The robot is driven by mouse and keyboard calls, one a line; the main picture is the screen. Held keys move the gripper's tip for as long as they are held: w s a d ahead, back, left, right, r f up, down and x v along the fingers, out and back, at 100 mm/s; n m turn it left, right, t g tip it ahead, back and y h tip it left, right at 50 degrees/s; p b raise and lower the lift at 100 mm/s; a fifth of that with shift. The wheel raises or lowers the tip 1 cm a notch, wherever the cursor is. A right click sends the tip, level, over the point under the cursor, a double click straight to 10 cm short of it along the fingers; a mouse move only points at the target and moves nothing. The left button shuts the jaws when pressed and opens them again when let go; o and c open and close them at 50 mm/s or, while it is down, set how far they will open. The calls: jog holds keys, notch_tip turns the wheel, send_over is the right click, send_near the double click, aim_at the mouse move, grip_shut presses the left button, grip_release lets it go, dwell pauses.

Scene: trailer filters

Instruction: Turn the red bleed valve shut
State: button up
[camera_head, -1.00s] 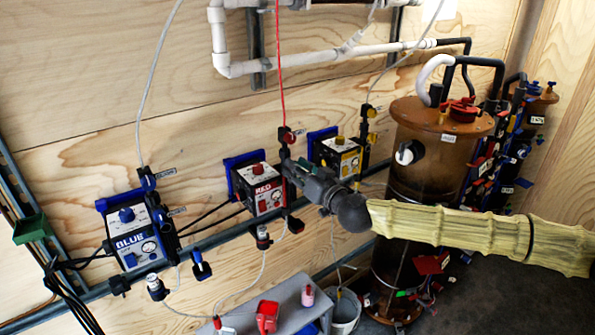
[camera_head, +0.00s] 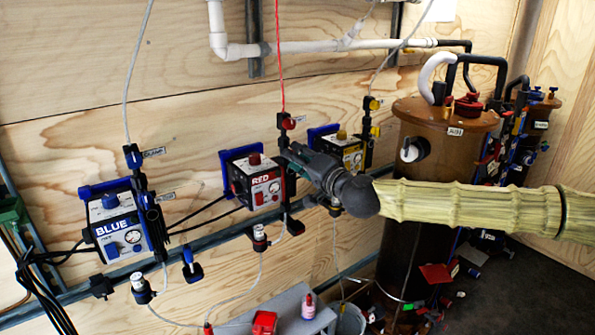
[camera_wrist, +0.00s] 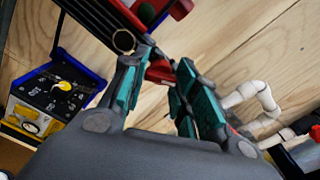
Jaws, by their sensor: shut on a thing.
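The red pump box (camera_head: 262,187), labelled RED, is mounted on the plywood wall in the head view. A vertical black fitting stands at its right side, with a red knob (camera_head: 288,123) at its top. My gripper (camera_head: 288,158) reaches in from the right to this fitting, just beside the box. In the wrist view, my gripper's fingers (camera_wrist: 155,68) are closed around a red handle, the red bleed valve (camera_wrist: 160,71). My fingers hide part of the valve, and in the head view my gripper covers it. I cannot tell how far it is turned.
The blue pump box (camera_head: 121,231) is to the left; the yellow pump box (camera_head: 344,157) stands close behind my gripper and shows in the wrist view (camera_wrist: 45,95). A brown cylindrical tank (camera_head: 440,125) stands at the right. A grey bench (camera_head: 285,312) is below.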

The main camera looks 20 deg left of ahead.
jog(key=m+b, duration=0.4)
jog(key=m, duration=0.1)
jog(key=shift+m, duration=0.4)
dwell(0.3)
jog(key=o, duration=1)
jog(key=shift+d, duration=0.15)
jog(key=v, duration=1.1)
jog(key=shift+s+d, duration=0.3)
jog(key=shift+f, duration=0.1)
